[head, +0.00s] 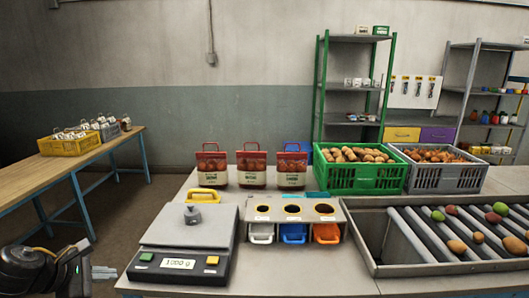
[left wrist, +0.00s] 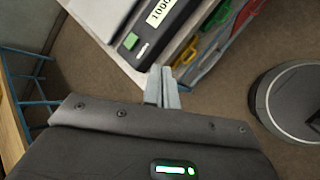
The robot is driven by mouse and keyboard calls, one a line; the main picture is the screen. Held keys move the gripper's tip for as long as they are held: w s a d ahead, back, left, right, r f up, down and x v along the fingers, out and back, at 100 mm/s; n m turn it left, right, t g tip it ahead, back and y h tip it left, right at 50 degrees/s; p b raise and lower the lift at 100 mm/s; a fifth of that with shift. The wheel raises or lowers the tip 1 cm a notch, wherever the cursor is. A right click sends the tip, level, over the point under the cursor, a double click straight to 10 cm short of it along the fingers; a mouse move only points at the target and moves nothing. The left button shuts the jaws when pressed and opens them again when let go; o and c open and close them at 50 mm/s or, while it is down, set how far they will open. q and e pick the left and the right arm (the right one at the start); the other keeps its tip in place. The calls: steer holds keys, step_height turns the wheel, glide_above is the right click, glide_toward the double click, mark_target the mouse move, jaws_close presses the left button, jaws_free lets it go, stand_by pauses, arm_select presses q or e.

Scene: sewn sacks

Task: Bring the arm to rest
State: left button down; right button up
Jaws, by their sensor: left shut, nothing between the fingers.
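My left gripper (head: 103,272) is at the lower left of the head view, left of the work table (head: 335,264) and apart from it. Its two fingers lie together with nothing between them. In the left wrist view the closed fingers (left wrist: 163,84) point toward the table's edge, with bare floor (left wrist: 215,95) around them. My right gripper is in neither view.
A scale (head: 186,237) reading about 1000 g stands at the table's near left corner. Three red sacks (head: 252,168) stand behind it. Green (head: 362,179) and grey (head: 445,178) crates and a roller tray (head: 378,268) are to the right. A wooden bench (head: 78,165) is at left.

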arm_select(q)
steer(key=s+d+f+n+t, duration=0.35)
steer(key=d+f+n, duration=0.95)
steer(key=n, duration=0.9)
steer(key=s+d+f+n+g+y, duration=0.15)
steer(key=s+f+n+g, duration=0.35)
steer(key=s+n, duration=0.7)
steer(key=s+f+n+g+y, duration=0.25)
steer(key=s+f+n, duration=0.35)
steer(key=s+n, duration=0.55)
step_height(320, 180, down, 27)
steer(key=s+n+g, duration=0.1)
steer(key=n+g, duration=0.1)
steer(key=s+a+f+g, duration=0.1)
steer(key=s+a+f, duration=0.1)
steer(key=s+f, duration=1.3)
steer(key=shift+s+a, duration=0.2)
steer(key=shift+s, duration=0.35)
